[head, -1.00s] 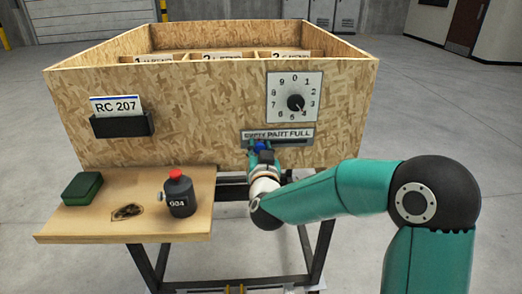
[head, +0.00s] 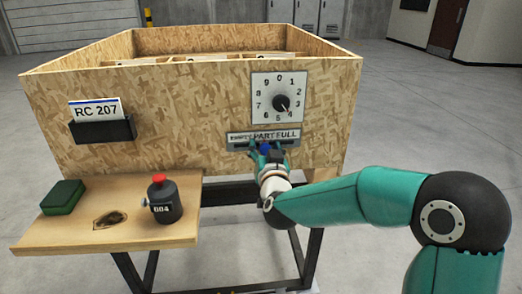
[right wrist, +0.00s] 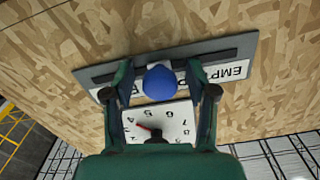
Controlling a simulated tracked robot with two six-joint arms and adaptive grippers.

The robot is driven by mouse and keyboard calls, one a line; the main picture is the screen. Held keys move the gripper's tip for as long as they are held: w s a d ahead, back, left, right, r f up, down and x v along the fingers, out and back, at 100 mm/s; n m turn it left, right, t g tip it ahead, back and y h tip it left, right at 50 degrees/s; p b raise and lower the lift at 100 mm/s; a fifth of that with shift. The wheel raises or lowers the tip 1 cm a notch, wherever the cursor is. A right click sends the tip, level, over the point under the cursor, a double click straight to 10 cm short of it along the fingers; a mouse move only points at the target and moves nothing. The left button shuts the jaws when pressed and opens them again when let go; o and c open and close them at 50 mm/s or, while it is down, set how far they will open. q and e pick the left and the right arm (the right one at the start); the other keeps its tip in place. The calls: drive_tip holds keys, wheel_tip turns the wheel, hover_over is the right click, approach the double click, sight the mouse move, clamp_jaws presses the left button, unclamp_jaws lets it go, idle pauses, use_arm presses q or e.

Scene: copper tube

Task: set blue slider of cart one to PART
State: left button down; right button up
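The blue slider knob (head: 265,148) sits at about the middle of its slot, below the word PART on the label plate (head: 236,136) of the wooden cart (head: 190,110). In the right wrist view the blue knob (right wrist: 160,83) lies between the fingers of my right gripper (right wrist: 160,88), with a gap on each side. My right gripper (head: 265,155) is open around the knob in the head view. The fingers hide part of the plate lettering, so the exact alignment is hard to tell. My left gripper is not in view.
A dial (head: 280,97) is above the slider plate. A card holder (head: 103,131) with an RC 207 card is on the left. A side shelf (head: 150,230) bears a green box (head: 63,197) and a dark red-topped canister (head: 165,204). Floor on the right is clear.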

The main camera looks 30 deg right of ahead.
drive_tip(key=shift+s+a, duration=0.1)
drive_tip(key=shift+s, duration=0.15)
drive_tip(key=v, duration=1.1)
drive_tip(key=shift+s, duration=0.25)
drive_tip(key=shift+f, duration=0.1)
